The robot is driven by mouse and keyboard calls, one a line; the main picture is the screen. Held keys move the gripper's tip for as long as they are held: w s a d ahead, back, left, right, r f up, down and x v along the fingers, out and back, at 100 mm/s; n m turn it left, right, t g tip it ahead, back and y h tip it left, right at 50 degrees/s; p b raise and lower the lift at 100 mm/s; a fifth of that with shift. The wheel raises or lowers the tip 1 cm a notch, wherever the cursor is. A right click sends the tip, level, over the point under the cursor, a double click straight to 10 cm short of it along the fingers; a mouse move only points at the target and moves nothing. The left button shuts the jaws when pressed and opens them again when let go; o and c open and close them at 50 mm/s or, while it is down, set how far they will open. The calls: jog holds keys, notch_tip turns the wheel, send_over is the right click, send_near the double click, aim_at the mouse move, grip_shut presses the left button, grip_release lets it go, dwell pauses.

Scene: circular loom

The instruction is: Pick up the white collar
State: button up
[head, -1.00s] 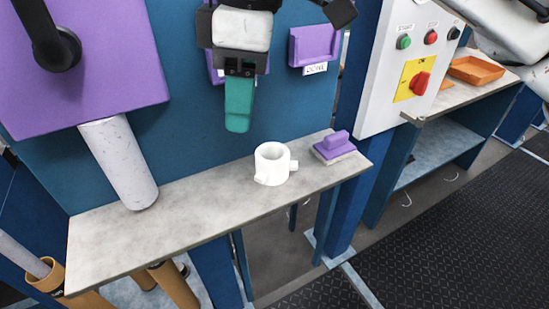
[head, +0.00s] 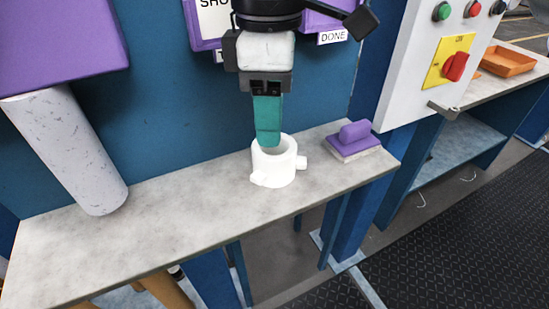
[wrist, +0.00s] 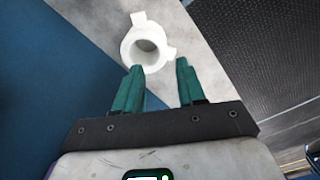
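The white collar (head: 272,166) is a short hollow ring with side lugs, standing upright on the grey shelf (head: 200,210). In the wrist view the collar (wrist: 131,53) lies just beyond the fingertips, a little left of the middle between them. My gripper (head: 268,140) has teal fingers that point down over the collar in the head view. In the wrist view my gripper (wrist: 157,68) has its two fingers apart with nothing between them. The fingers overlap the collar's rear rim in the head view; I cannot tell whether they touch it.
A purple-handled brush or block (head: 355,140) sits on the shelf to the right of the collar. A white speckled tube (head: 70,155) comes down at the left. A blue wall (head: 180,120) stands behind. The shelf between tube and collar is clear.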

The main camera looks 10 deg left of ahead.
aim_at(272, 157)
jog(key=shift+s+d+f+b, duration=0.1)
jog(key=shift+f+b, duration=0.05)
jog(key=shift+f, duration=1.2)
jog(key=shift+s+d+f+b, duration=0.1)
jog(key=shift+f+b, duration=0.05)
jog(key=shift+f, duration=1.15)
jog(key=shift+c, duration=0.4)
grip_shut()
